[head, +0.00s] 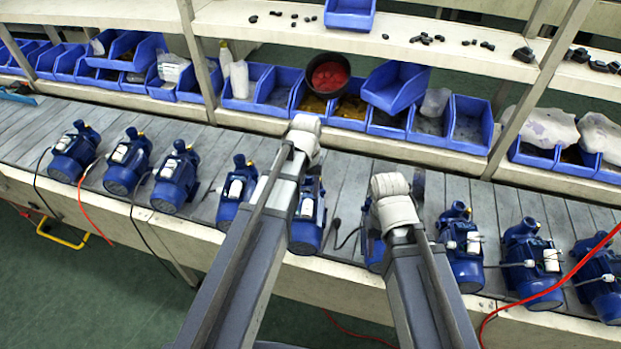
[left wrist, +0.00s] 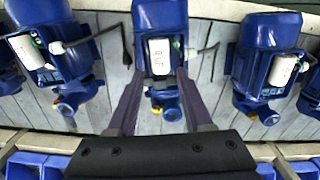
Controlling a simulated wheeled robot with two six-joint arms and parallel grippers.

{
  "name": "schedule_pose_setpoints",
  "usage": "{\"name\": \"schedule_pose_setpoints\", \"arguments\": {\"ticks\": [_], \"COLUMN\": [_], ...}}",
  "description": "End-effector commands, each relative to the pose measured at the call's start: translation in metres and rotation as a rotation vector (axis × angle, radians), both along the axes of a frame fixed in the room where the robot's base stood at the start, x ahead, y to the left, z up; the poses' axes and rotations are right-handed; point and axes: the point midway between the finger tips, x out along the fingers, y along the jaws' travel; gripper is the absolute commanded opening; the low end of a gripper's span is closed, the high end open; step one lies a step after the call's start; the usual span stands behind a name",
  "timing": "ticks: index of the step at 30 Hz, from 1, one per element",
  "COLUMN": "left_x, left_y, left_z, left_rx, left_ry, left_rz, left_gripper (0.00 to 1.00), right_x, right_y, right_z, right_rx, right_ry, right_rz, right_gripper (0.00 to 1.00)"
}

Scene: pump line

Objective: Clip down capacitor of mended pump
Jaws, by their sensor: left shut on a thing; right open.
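A blue pump (head: 306,232) stands on the belt under my left arm, with a white capacitor (head: 307,207) on top of it. In the left wrist view this pump (left wrist: 160,17) is at the top middle, and its capacitor (left wrist: 159,52) lies along its body. In the head view my left arm partly hides the pump and the fingers. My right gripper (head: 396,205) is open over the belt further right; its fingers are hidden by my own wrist.
More blue pumps stand in a row, several to the left (head: 173,180) and several to the right (head: 533,265). Blue bins (head: 275,95) line the shelf behind the belt. Black cables and a red cable (head: 560,282) lie around the pumps. The belt (head: 60,118) has free room behind the row.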

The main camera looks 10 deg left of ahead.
Motion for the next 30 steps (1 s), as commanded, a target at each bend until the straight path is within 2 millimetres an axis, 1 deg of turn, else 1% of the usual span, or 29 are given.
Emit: {"name": "schedule_pose_setpoints", "arguments": {"ticks": [8,14,30], "left_x": [0.000,0.000,0.000], "left_y": [0.000,0.000,0.000], "left_z": [-0.002,-0.011,-0.059], "left_rx": [0.000,0.000,0.000], "left_ry": [0.000,0.000,0.000], "left_rz": [0.000,0.000,0.000], "left_gripper": [0.00,0.00,0.00], "right_x": [0.000,0.000,0.000], "right_y": [0.000,0.000,0.000], "right_z": [-0.002,-0.011,-0.059], "right_rx": [0.000,0.000,0.000], "right_ry": [0.000,0.000,0.000], "right_rz": [0.000,0.000,0.000], "right_gripper": [0.50,0.50,0.50]}}
